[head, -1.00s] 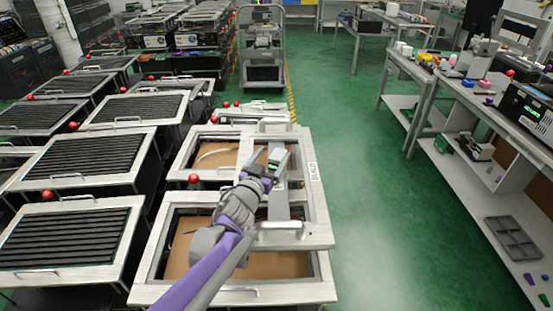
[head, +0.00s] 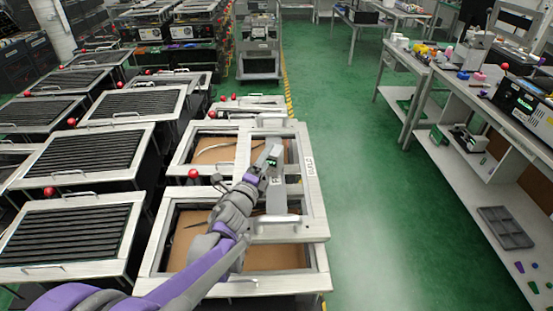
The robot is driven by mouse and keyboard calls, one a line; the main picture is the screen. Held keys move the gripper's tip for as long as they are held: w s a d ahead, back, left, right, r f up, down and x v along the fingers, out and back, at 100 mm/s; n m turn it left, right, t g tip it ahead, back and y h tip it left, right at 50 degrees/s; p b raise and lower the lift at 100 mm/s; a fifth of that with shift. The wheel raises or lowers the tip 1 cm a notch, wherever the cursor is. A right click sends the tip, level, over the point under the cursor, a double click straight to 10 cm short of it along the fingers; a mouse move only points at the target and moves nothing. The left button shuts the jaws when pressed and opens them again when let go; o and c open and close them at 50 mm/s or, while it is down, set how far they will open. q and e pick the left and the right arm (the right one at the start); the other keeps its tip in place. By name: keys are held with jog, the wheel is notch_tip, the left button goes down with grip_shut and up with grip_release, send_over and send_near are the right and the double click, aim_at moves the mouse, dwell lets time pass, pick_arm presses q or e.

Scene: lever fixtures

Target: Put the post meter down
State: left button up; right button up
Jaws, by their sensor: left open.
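My left gripper (head: 265,174) is open, right at the meter's near lower end. The fingers partly cover that end, so I cannot tell whether they touch it or whether the meter rests fully on the strip. My right gripper is not in view.
The fixture has open bays with brown floors, metal handles (head: 278,219) and a red knob (head: 193,174). Black-slatted units (head: 62,232) fill the left. A workbench (head: 470,95) with tools runs along the right. Green floor (head: 370,200) between is clear.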

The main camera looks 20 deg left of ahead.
aim_at(275, 149)
pick_arm(q)
jog(key=m, duration=0.7)
jog(key=shift+s+d+f+p, duration=0.1)
jog(key=shift+s+f+p, duration=0.1)
jog(key=shift+s+p, duration=0.1)
jog(key=m, duration=0.4)
jog(key=shift+f, duration=0.2)
jog(key=m, duration=0.4)
jog(key=shift+d+f+p, duration=0.15)
jog(key=shift+f+p, duration=0.05)
jog(key=shift+p, duration=0.1)
jog(key=shift+w+m, duration=0.3)
jog(key=shift+w, duration=0.1)
jog(key=w, duration=0.4)
jog(key=w+p, duration=0.1)
jog(key=w, duration=0.1)
jog(key=shift+w+a, duration=0.25)
jog(key=shift+w, duration=0.1)
jog(key=shift+s, duration=0.1)
jog(key=shift+c, duration=0.9)
grip_shut()
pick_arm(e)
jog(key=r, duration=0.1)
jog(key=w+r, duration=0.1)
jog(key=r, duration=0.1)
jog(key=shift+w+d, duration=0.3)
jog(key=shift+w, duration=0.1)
